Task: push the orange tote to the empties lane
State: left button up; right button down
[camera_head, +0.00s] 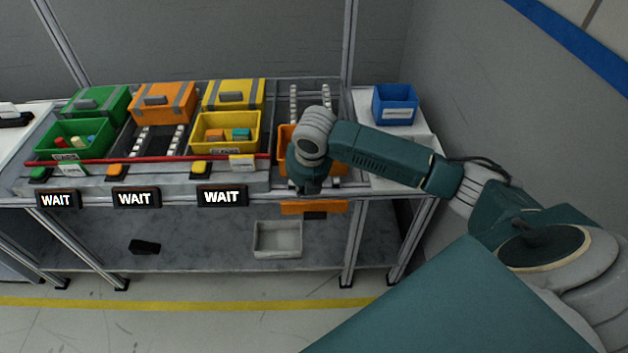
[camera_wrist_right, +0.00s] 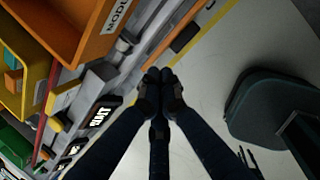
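The orange tote (camera_head: 284,133) sits in the rightmost lane in the head view, largely hidden behind my right arm. In the right wrist view the orange tote (camera_wrist_right: 75,27) fills the upper left, with a white label on its front wall. My right gripper (camera_head: 309,189) is in front of the tote, pointing down near the shelf's front edge. In the wrist view its dark fingers (camera_wrist_right: 159,79) are drawn together at the tips with nothing between them. They appear apart from the tote. The rollers (camera_head: 295,101) behind the tote look bare. My left gripper is not in view.
To the left are a green bin (camera_head: 75,139), a yellow bin (camera_head: 226,132) and lidded green, orange and yellow boxes behind. A red bar (camera_head: 150,159) crosses these lanes above several WAIT signs. A blue bin (camera_head: 395,103) stands at right. A grey tray (camera_head: 278,240) lies on the lower shelf.

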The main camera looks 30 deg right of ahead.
jog(key=s+d+r+n+h, duration=0.1)
jog(key=s+d+r+n, duration=0.1)
jog(key=d+r+n, duration=0.3)
jog(key=shift+m+g, duration=0.3)
jog(key=shift+m, duration=0.1)
jog(key=shift+w+d+f, duration=0.35)
jog(key=shift+w+f, duration=0.65)
jog(key=shift+f, duration=0.4)
jog(key=shift+w+d+f, duration=0.4)
jog(key=shift+w+f, duration=0.55)
jog(key=shift+f, duration=0.45)
jog(key=shift+w+d+f, duration=0.35)
jog(key=shift+w+f, duration=0.65)
jog(key=shift+f, duration=0.4)
jog(key=shift+w, duration=0.1)
